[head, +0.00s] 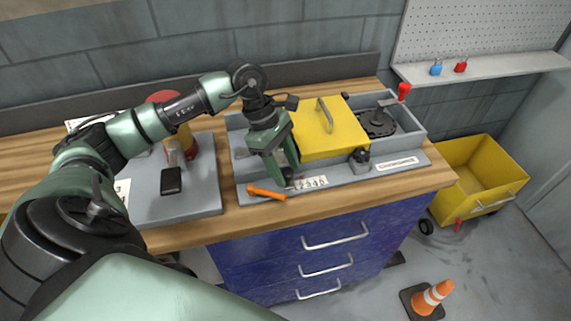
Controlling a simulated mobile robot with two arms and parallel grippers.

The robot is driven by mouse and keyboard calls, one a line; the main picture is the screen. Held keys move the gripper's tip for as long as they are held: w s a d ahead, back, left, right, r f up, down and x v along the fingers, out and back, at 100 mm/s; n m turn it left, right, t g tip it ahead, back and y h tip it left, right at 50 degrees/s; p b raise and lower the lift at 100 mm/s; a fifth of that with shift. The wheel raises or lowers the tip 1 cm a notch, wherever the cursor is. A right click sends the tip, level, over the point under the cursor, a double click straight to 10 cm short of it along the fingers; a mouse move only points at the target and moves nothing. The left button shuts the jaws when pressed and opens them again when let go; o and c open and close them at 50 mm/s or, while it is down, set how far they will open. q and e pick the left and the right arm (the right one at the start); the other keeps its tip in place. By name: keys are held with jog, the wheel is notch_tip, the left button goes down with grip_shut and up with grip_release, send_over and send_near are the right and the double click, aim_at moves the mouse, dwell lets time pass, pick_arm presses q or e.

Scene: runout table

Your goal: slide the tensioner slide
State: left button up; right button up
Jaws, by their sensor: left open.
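A long grey fixture (345,179) lies on the wooden bench top. A small grey block with a black knob (360,156) sits at its front, right of the middle; it may be the tensioner slide, but I cannot tell for sure. My left gripper (287,176) points down over the left front of the fixture, open, with nothing seen between its fingers. It is left of the black knob and apart from it. The fingertips are close to a number counter (311,183) and an orange handle (266,192); contact cannot be told. My right gripper is out of view.
A yellow cover (335,143) with a handle stands over the fixture's middle. A red-topped lever (404,92) rises at its right end. A grey plate (205,196) with a black device (171,181) lies left. A yellow bin (470,170) and a traffic cone (433,295) stand on the floor.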

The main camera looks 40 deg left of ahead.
pick_arm(q)
jog(key=shift+f, duration=0.1)
jog(key=shift+c, duration=0.3)
grip_shut()
jog(key=shift+w, duration=0.1)
dwell(1.0)
